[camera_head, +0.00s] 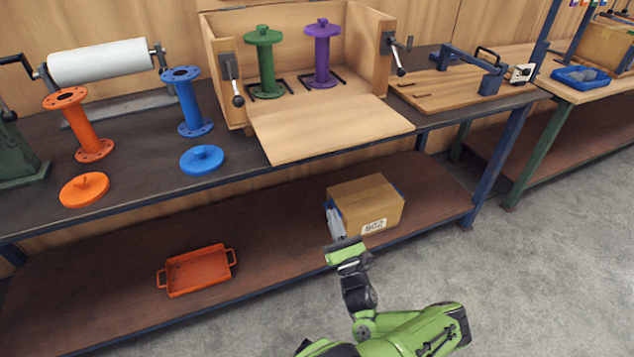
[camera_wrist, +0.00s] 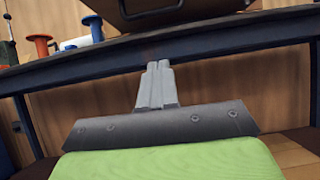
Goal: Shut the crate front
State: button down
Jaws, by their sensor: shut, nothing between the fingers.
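The wooden crate (camera_head: 219,82) stands on the workbench with its front panel (camera_head: 330,128) folded down, lying outward over the bench's front edge. Inside stand a green flanged pipe (camera_head: 265,62) and a purple flanged pipe (camera_head: 322,54). A lever latch hangs on each side, the left latch (camera_head: 233,82) and the right latch (camera_head: 394,52). My gripper (camera_head: 333,212) is shut and empty, below the bench top and below the panel, in front of the lower shelf. In the wrist view my gripper (camera_wrist: 158,68) points up toward the bench edge, with the panel's underside (camera_wrist: 200,12) above.
Blue (camera_head: 187,102) and orange (camera_head: 80,125) flanged pipes stand left of the crate, with blue (camera_head: 202,159) and orange (camera_head: 84,189) lids before them. A cardboard box (camera_head: 368,203) and an orange tray (camera_head: 199,270) sit on the lower shelf. A wooden board fixture (camera_head: 455,85) lies right.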

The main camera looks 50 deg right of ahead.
jog(key=s+a+r+b+x, duration=0.1)
jog(key=r+x, duration=0.1)
jog(key=x, duration=1)
jog(key=shift+w+d+r+b, duration=0.2)
jog(key=shift+w+r+b, duration=0.05)
jog(key=shift+r+b, duration=0.15)
